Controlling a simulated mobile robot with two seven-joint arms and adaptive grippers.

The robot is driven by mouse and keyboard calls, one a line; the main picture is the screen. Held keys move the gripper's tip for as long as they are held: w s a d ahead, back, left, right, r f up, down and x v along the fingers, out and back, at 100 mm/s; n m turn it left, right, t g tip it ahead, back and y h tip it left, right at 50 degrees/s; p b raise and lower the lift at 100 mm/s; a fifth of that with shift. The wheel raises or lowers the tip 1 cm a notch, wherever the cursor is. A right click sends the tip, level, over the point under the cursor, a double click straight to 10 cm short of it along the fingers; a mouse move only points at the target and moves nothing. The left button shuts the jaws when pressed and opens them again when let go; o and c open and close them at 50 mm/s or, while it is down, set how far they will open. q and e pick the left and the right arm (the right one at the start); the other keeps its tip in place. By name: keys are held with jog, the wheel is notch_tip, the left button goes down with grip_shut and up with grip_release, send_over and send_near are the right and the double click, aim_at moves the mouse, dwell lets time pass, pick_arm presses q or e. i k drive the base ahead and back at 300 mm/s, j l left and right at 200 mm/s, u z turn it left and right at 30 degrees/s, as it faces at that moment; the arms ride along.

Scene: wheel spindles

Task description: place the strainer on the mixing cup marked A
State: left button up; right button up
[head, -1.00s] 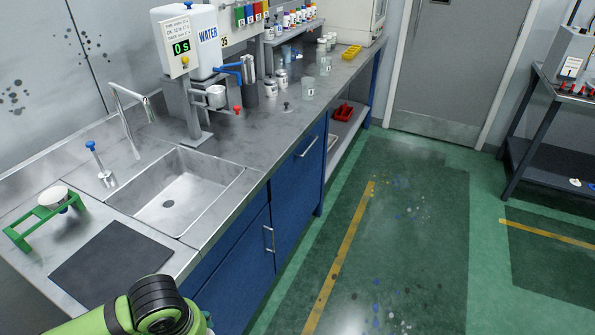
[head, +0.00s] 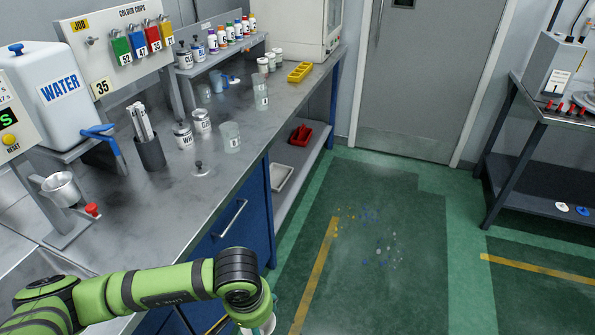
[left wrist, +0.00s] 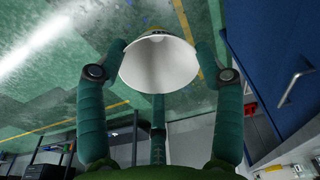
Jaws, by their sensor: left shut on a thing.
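The strainer (left wrist: 160,72), a white cone with a wide round mouth, shows in the left wrist view. My left gripper (left wrist: 161,48) is shut on it, one finger on each side. In the head view my left arm reaches in from the lower left, with its gripper mostly cut off at the bottom edge, over the floor beside the bench. Clear mixing cups stand on the bench: a nearer cup (head: 230,137) and a farther cup (head: 261,95). Their small letter marks are hard to read, so I cannot tell which is A. My right gripper is not in view.
A water tank (head: 58,92) and a metal cup (head: 62,189) are at left.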

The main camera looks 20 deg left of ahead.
aim_at(262, 97)
jog(key=i+u, duration=0.1)
jog(key=i, duration=0.6)
jog(key=i+l+u, duration=0.1)
jog(key=i, duration=0.6)
